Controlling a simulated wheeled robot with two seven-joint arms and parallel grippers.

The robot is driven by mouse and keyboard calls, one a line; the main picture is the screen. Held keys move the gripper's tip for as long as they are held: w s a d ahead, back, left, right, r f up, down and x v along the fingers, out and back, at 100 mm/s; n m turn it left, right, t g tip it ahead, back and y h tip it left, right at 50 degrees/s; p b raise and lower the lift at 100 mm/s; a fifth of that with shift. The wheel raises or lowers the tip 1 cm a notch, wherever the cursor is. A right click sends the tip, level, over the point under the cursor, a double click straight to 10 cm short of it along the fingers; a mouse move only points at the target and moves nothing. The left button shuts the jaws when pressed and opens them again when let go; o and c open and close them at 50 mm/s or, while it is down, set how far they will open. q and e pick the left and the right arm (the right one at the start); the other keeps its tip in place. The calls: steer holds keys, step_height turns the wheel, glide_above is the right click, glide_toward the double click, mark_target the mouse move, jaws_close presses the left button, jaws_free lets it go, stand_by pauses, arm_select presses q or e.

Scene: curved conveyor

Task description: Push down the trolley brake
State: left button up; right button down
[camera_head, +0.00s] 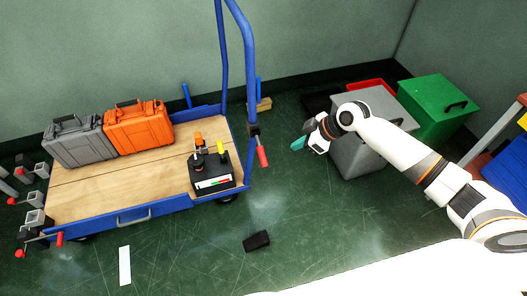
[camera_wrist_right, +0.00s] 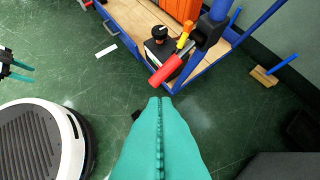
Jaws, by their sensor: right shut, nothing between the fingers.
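The blue-framed trolley (camera_head: 110,217) with a wooden deck stands at left in the head view. A red-gripped lever (camera_head: 262,155) on a black bracket sticks out from the foot of its blue push handle. It looks like the brake, and it shows in the right wrist view (camera_wrist_right: 167,69). My right gripper (camera_head: 298,143) has teal fingers, shut and empty. In the head view it is right of the lever, apart from it. In the wrist view its fingertips (camera_wrist_right: 160,101) point toward the lever. My left gripper (camera_wrist_right: 21,70) shows at the wrist view's left edge, its teal fingers apart.
A grey case (camera_head: 78,143), an orange case (camera_head: 138,128) and a black control box (camera_head: 212,179) sit on the deck. A black block (camera_head: 257,241) lies on the floor. Grey (camera_head: 362,152) and green (camera_head: 433,108) bins stand at right.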

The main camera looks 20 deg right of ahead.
steer(key=shift+v, duration=1.35)
